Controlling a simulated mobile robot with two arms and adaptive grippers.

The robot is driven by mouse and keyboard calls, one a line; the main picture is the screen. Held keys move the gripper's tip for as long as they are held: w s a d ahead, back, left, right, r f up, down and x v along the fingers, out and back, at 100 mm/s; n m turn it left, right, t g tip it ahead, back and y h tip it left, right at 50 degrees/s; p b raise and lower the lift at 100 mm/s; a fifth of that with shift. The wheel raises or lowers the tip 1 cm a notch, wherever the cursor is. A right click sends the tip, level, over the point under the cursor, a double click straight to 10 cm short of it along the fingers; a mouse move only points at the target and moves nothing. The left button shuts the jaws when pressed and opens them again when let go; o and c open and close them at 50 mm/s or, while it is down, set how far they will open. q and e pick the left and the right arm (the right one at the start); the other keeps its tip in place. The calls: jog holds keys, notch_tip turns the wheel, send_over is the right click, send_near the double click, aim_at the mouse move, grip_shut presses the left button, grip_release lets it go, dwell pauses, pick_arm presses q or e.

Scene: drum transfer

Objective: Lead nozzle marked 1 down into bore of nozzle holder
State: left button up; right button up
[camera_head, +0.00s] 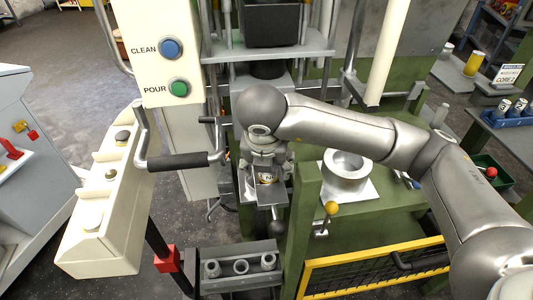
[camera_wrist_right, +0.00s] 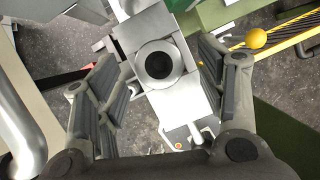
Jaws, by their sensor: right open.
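My right gripper (camera_head: 266,186) reaches in from the right and points down over the machine's front. In the right wrist view its fingers (camera_wrist_right: 160,72) are open, one on each side of a silver block, apparently the nozzle holder (camera_wrist_right: 182,100). A round part with a pale rim and dark centre (camera_wrist_right: 158,65) lies on the block between the fingers. I cannot tell whether it is the bare bore or a nozzle in it. In the head view a small pale part with a dark marking (camera_head: 267,178) shows below the wrist, partly hidden; its number is unreadable. My left gripper is not in view.
A grey rack (camera_head: 240,270) with several round pieces stands below. A yellow-knobbed lever (camera_head: 331,208) and a yellow guard rail (camera_head: 375,265) are to the right. A black-gripped handle (camera_head: 178,161) lies left of my gripper. A round metal cup (camera_head: 347,172) stands behind the lever.

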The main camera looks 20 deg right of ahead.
jog(key=v, duration=1.1)
jog(key=shift+s, duration=0.1)
